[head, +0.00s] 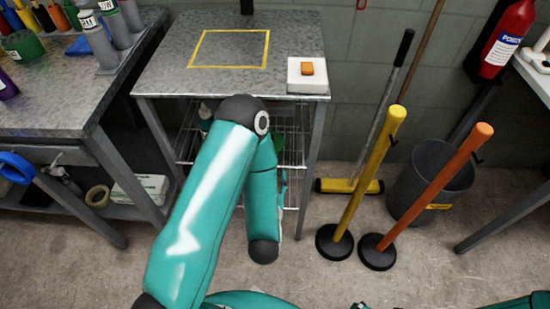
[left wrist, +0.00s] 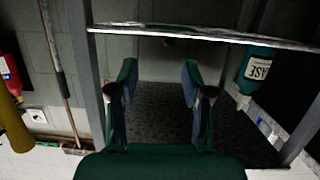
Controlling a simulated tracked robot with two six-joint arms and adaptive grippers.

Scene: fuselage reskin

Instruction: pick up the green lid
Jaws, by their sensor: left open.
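I cannot make out a green lid for certain in either view. A green round container (head: 22,44) stands on the left bench in the head view, and I cannot tell whether it has a lid. My left gripper (left wrist: 158,75) is open in the left wrist view, with nothing between its fingers. It faces a dark speckled surface below a metal bar. In the head view my left arm reaches in front of the small metal table and bends down, and its gripper is hidden. My right gripper is not in view.
The small metal table (head: 165,85) carries a white block with an orange piece (head: 307,69). A teal bottle (left wrist: 260,66) is right of the fingers. Yellow (head: 368,175) and orange (head: 440,185) poles and a grey bin (head: 412,180) stand to the right.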

